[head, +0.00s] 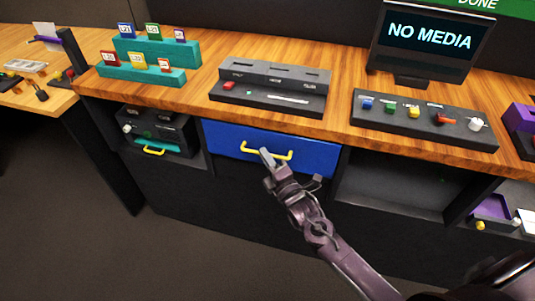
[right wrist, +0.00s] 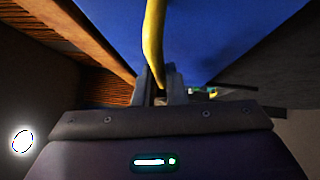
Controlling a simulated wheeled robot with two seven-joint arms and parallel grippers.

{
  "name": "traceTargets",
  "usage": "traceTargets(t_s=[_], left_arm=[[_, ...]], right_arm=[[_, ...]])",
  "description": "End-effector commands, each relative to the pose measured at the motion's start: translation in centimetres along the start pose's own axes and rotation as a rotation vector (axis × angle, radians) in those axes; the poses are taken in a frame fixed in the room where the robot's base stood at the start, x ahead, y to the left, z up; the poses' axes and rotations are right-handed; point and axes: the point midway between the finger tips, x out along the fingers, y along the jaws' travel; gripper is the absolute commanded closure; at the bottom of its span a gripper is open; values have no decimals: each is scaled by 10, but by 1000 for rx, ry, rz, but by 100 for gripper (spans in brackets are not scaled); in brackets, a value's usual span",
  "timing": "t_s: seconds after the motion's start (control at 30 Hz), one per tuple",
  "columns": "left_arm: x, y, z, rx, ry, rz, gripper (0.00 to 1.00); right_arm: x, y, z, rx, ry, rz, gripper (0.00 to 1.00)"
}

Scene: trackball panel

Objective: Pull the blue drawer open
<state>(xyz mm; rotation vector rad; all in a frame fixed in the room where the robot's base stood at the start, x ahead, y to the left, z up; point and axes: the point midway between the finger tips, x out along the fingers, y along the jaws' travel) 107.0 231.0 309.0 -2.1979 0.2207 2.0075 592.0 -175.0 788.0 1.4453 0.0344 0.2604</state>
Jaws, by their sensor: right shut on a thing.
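The blue drawer (head: 315,155) sits under the wooden counter, its front near flush with the cabinet as far as I can tell. Its yellow handle (head: 281,154) is a bar across the middle of the front. In the right wrist view the yellow handle (right wrist: 153,45) runs down between the two fingers (right wrist: 160,92), with the blue drawer front (right wrist: 215,40) behind. My left gripper is not in view.
Above the drawer, the wooden counter (head: 335,125) holds a dark slotted panel (head: 270,88), a panel with coloured knobs (head: 425,118) and a monitor (head: 430,38) reading "NO MEDIA". An open cubby (head: 390,188) is right of the drawer. A dark unit with a yellow handle (head: 153,151) is left.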

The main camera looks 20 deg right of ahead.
Motion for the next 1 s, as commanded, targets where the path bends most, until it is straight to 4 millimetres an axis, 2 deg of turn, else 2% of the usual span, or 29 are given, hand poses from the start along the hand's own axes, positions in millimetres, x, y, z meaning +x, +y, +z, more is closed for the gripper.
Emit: traceTargets(t_s=[0.27,0.6,0.8,1.0], left_arm=[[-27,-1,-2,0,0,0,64],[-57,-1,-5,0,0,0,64],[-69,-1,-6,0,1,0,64],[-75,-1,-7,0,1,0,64]], right_arm=[[-40,13,-39,4,3,-9,100],[-105,30,-105,4,3,-8,100],[-138,38,-138,3,2,-7,100],[-161,44,-161,1,1,-5,100]])
